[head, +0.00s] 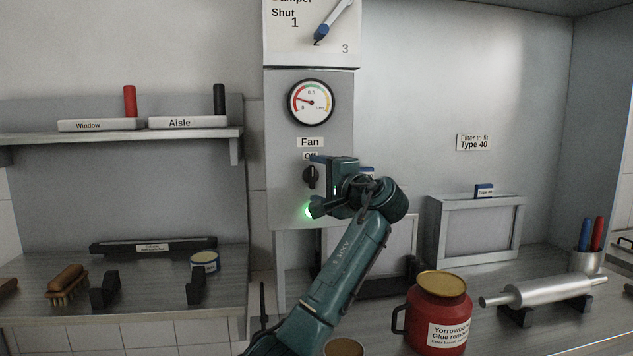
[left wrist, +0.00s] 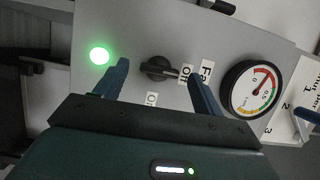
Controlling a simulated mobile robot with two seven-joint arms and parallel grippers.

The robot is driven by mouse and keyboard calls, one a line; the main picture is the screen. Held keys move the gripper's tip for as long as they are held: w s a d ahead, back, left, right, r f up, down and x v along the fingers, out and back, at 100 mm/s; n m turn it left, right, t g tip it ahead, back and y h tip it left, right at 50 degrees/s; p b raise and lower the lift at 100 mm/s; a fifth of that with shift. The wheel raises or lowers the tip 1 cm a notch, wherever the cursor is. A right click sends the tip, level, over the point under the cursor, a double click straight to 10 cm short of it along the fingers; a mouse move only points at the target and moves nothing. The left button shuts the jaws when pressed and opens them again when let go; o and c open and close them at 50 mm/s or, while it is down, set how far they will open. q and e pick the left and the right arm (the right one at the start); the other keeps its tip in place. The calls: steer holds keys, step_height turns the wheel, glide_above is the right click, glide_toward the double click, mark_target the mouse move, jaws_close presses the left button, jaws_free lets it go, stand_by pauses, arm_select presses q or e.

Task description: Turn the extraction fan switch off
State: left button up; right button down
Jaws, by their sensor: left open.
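The fan switch (head: 311,177) is a black rotary knob on a grey panel, below the "Fan" and "Off" labels. In the left wrist view the knob (left wrist: 158,69) has its bar lying toward the "Off" label (left wrist: 187,73). Another label (left wrist: 151,100) sits beside the knob. A green lamp (head: 308,211) glows below the knob. My left gripper (head: 316,184) is open in front of the panel. In the left wrist view its two fingers (left wrist: 160,85) stand on either side of the knob, apart from it. My right gripper is not in view.
A round gauge (head: 311,102) and a damper lever (head: 333,22) are above the switch. A red glue pot (head: 437,317), a metal roller (head: 548,291) and a framed filter (head: 474,229) stand on the bench at right. A shelf (head: 120,138) is at left.

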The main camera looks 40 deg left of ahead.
arm_select(q)
steer(key=b+v, duration=0.1)
steer(key=v, duration=1.1)
steer(key=shift+b, duration=0.35)
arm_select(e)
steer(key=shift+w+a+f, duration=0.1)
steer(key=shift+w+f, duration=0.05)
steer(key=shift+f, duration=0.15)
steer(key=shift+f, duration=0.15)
